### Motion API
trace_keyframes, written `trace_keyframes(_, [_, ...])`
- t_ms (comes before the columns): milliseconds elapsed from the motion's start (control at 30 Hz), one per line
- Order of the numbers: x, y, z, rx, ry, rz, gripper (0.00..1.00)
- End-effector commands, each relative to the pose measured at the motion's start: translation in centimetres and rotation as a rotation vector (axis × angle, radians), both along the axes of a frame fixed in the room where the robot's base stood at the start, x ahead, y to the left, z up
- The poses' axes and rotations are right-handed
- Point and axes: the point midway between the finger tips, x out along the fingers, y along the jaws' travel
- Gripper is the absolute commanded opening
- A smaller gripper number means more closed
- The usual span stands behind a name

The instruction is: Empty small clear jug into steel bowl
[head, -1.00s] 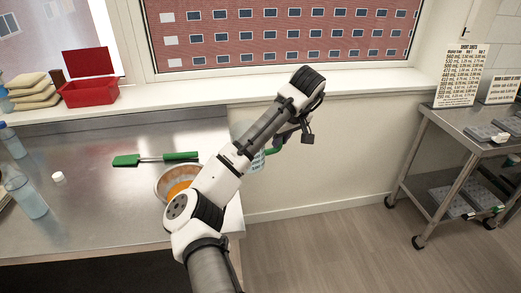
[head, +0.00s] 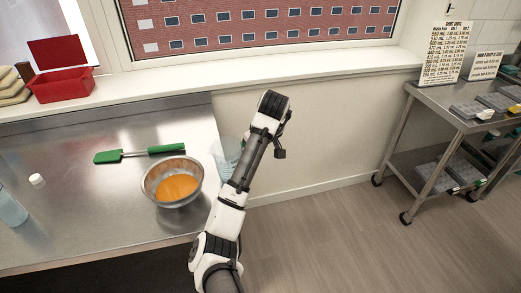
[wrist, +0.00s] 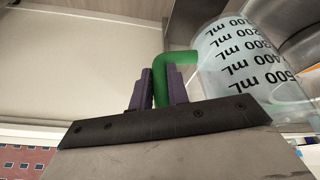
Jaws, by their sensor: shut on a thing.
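The small clear jug (head: 227,152) shows in the head view just right of the steel bowl, partly hidden behind my arm. In the wrist view the jug (wrist: 250,65) has dark mL markings and a green handle (wrist: 178,75). My gripper (wrist: 163,85) has purple fingers shut on that handle; in the head view my arm hides the fingers. The jug's markings appear tilted in the wrist view, and I see no orange liquid through its wall. The steel bowl (head: 150,190) stands on the steel table and holds orange liquid (head: 177,188).
A green spatula (head: 140,153) lies behind the bowl on the steel table (head: 95,220). A white cap (head: 37,180) and a clear bottle (head: 10,208) are at left. A red box (head: 62,85) sits on the sill. A steel cart (head: 440,115) stands at right, with open floor between.

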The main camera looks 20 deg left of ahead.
Motion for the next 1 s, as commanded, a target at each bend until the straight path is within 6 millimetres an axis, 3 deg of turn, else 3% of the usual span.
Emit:
trace_keyframes(600, [-1.2, 1.3, 2.3, -0.118, -0.116, 0.000, 0.00])
trace_keyframes(1000, [-1.2, 1.3, 2.3, -0.116, -0.114, 0.000, 0.00])
